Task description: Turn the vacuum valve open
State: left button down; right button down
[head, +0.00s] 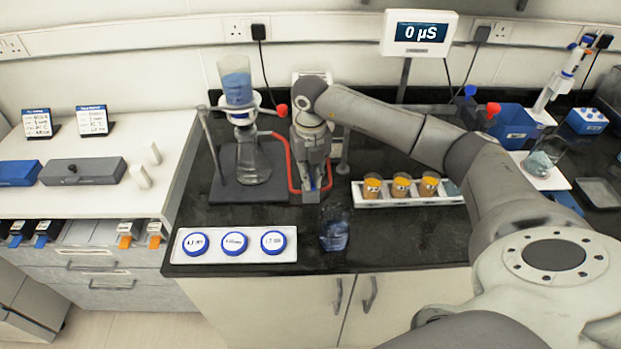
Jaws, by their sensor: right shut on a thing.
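My right gripper (312,188) points down over the black bench, beside the filter flask. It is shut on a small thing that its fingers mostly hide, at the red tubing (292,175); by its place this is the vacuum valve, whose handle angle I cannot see. The tubing runs from the clear filter flask (254,167) and loops around both sides of the gripper. A funnel (237,88) with blue contents sits above the flask, on a dark stand base (228,190). My left gripper is not in view.
A small glass with blue contents (334,236) stands just in front of the gripper. A white rack (445,199) with orange-topped jars is to the right. A white tray with round labelled discs (290,254) lies at the front left. A meter (419,33) reads 0 µS.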

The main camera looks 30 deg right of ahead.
jog(key=n+b, duration=0.2)
jog(key=n, duration=0.1)
jog(key=shift+f+n+b, duration=0.1)
jog(key=shift+n+b, duration=0.2)
jog(key=shift+b, duration=0.05)
jog(key=n+b, duration=0.2)
jog(key=n, duration=0.1)
jog(key=shift+n, duration=0.3)
jog(key=n+b, duration=0.2)
jog(key=n, duration=0.2)
jog(key=shift+n+b, duration=0.3)
jog(key=shift+b, duration=0.05)
jog(key=shift+r+n+b, duration=0.25)
jog(key=shift+n+b, duration=0.4)
jog(key=shift+n, duration=0.95)
jog(key=c, duration=1.5)
grip_release()
jog(key=shift+f, duration=0.1)
